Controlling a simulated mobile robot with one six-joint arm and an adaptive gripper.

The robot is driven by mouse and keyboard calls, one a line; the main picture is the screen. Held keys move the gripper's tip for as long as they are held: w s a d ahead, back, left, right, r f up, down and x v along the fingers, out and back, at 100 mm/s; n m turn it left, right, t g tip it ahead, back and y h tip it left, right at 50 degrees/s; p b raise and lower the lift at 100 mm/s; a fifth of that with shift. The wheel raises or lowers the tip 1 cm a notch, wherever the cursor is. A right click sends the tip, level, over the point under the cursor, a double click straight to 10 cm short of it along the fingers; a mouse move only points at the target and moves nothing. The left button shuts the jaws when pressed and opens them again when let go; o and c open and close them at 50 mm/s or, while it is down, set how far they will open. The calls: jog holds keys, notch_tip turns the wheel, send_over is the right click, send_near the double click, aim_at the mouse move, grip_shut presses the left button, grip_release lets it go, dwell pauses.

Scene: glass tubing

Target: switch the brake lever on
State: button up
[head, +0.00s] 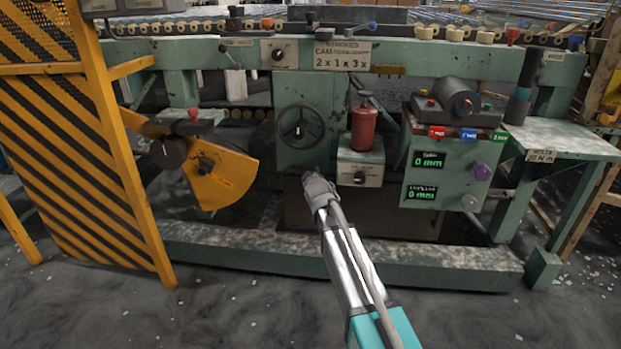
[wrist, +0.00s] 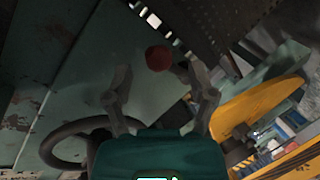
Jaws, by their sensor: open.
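A round red knob (wrist: 158,58) shows in the wrist view, beyond and between my fingertips and apart from them. It looks like a lever's end, but its shaft is not clear and no brake label is readable. I cannot pick out the same knob with certainty in the head view. My gripper (head: 312,180) is in front of the green machine, low and right of the handwheel (head: 300,125). In the wrist view my gripper (wrist: 158,82) has its two fingers spread with nothing between them. The handwheel also shows there at lower left (wrist: 70,145).
A yellow sector plate (head: 220,178) and striped guard (head: 75,120) stand left. A red canister (head: 363,128) on a small box is close to my gripper's right. A control panel (head: 450,165) with displays is further right. A green floor beam (head: 330,255) crosses below.

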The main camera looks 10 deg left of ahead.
jog(key=shift+x, duration=1.4)
grip_shut()
jog(key=shift+a, duration=0.1)
